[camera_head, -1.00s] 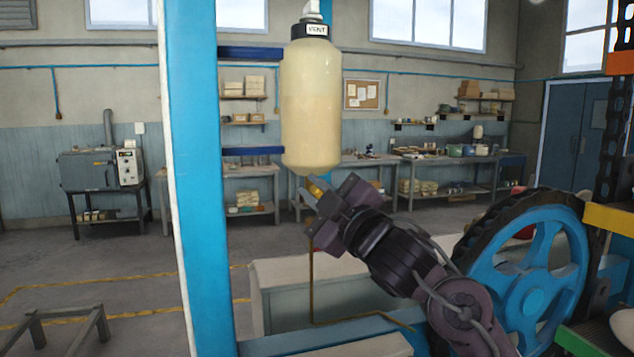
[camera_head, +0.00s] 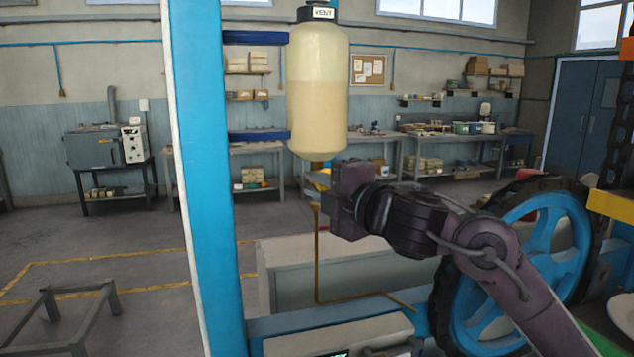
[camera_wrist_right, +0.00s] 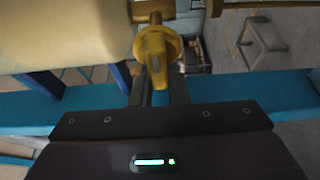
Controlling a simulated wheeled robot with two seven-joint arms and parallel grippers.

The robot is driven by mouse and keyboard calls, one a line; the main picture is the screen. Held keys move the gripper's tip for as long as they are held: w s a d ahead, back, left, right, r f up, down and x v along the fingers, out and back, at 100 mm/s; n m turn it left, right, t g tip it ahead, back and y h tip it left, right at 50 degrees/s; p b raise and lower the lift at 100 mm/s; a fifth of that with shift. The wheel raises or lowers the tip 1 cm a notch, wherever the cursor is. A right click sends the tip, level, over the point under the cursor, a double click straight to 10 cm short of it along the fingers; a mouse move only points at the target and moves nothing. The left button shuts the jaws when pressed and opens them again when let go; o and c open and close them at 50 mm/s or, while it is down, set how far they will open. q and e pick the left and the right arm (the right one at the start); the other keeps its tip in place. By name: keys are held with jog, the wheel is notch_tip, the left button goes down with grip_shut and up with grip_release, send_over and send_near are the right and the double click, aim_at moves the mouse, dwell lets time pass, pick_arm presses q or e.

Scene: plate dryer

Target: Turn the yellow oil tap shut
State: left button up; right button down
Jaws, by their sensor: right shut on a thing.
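The yellow oil tap (camera_wrist_right: 157,48) is at the bottom of the cream oil bottle (camera_head: 318,105), which is labelled VENT. In the head view only a little yellow shows under the bottle, mostly behind my gripper. My right gripper (camera_head: 326,198) comes from the right, just below the bottle. In the right wrist view its two dark fingers (camera_wrist_right: 161,90) are shut on the tap's yellow handle. The exact handle angle is hard to tell. My left gripper is in neither view.
A blue upright post (camera_head: 205,180) stands left of the bottle, with blue brackets (camera_head: 258,136) reaching towards it. A thin brown pipe (camera_head: 317,265) runs down below the tap. A blue spoked wheel (camera_head: 520,265) is close behind my right arm.

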jog(key=shift+w+d+f, duration=0.1)
jog(key=shift+w+d, duration=0.05)
dwell(0.3)
jog(key=c, duration=1.5)
grip_release()
jog(key=shift+o, duration=0.5)
jog(key=shift+w+d, duration=0.15)
jog(key=shift+s+d+b, duration=0.25)
jog(key=shift+s+b, duration=0.05)
jog(key=shift+s, duration=0.15)
jog(key=b+v, duration=0.2)
jog(key=v, duration=0.4)
jog(key=shift+s+d, duration=0.25)
jog(key=shift+d, duration=0.05)
